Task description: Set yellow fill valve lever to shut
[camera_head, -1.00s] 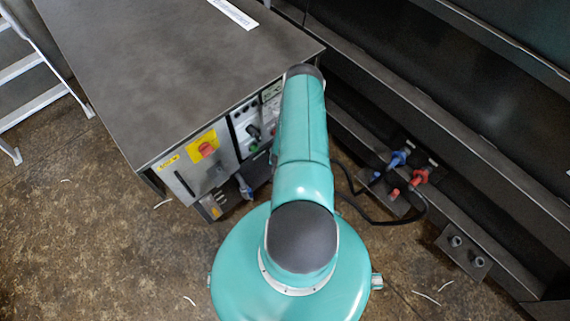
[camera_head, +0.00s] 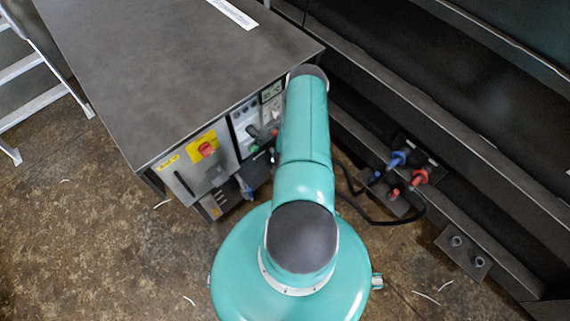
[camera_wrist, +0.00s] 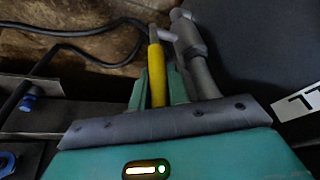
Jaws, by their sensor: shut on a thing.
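The yellow fill valve lever (camera_wrist: 157,75) shows in the wrist view as a yellow sleeve standing up between the two teal fingers. My gripper (camera_wrist: 159,85) is shut on it. The lever's grey metal end sticks out above the yellow part. Beside it on the right is a grey pipe with a valve body (camera_wrist: 192,50). In the head view, my teal arm hides the gripper and the lever.
A dark cabinet (camera_head: 170,70) carries a front panel with a red knob on a yellow plate (camera_head: 206,149). Blue and red couplings (camera_head: 399,157) sit on the right ledge. A black cable (camera_wrist: 80,32) runs left of the lever. A step ladder (camera_head: 40,100) stands far left.

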